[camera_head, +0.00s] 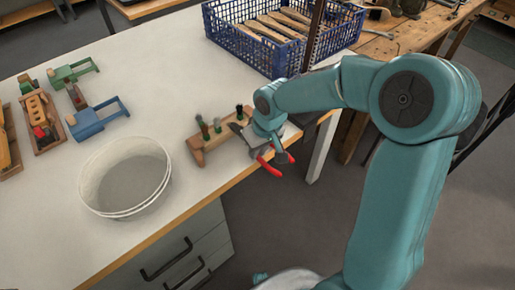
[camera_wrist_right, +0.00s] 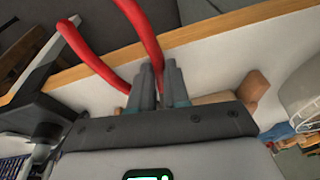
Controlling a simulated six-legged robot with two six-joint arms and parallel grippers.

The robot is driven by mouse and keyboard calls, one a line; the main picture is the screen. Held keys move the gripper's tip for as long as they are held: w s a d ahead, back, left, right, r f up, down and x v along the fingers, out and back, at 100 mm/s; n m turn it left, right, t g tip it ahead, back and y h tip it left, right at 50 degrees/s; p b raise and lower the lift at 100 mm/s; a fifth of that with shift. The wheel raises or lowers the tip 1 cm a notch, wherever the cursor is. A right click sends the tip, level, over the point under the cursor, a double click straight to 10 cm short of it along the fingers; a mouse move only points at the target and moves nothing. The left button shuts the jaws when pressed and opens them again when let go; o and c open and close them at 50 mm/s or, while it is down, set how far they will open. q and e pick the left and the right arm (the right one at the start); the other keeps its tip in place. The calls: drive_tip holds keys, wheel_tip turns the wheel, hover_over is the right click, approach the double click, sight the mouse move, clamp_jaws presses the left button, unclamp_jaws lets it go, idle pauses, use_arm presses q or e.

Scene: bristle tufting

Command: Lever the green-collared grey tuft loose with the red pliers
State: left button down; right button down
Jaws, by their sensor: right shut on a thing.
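A small wooden block (camera_head: 198,154) holding several upright tufts stands near the table's front edge in the head view. A greyish tuft with green on it (camera_head: 203,128) is at its left end, and a dark tuft (camera_head: 239,112) is farther right; the collars are too small to tell surely. My right gripper (camera_head: 268,143) is just right of the block, shut on the red pliers (camera_head: 269,166). The red handles (camera_wrist_right: 92,58) also show in the wrist view, beyond my right gripper's fingers (camera_wrist_right: 160,75). The pliers' jaws are mostly hidden. My left gripper is out of view.
A white round tub (camera_head: 82,185) stands left of the block. Green and blue clamp-like holders (camera_head: 98,122) and wooden racks (camera_head: 40,115) lie farther left. A blue crate (camera_head: 235,45) of wooden pieces stands behind. The white table between them is clear.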

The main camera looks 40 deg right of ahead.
sight(270, 163)
drive_tip(key=shift+s+f+t+b, duration=0.1)
drive_tip(key=shift+f+t+b, duration=0.25)
drive_tip(key=shift+b, duration=0.55)
idle(1.2)
drive_tip(key=shift+s, duration=0.15)
idle(0.6)
drive_tip(key=shift+s+d+r, duration=0.1)
drive_tip(key=shift+s+d, duration=0.15)
drive_tip(key=shift+s, duration=0.45)
drive_tip(key=shift+s+d+r, duration=0.1)
drive_tip(key=shift+s+d, duration=0.15)
drive_tip(key=shift+s, duration=0.45)
drive_tip(key=shift+s+d+r, duration=0.1)
drive_tip(key=shift+s+d, duration=0.15)
drive_tip(key=shift+s, duration=0.45)
drive_tip(key=shift+r+p, duration=2.2)
drive_tip(key=shift+r, duration=0.8)
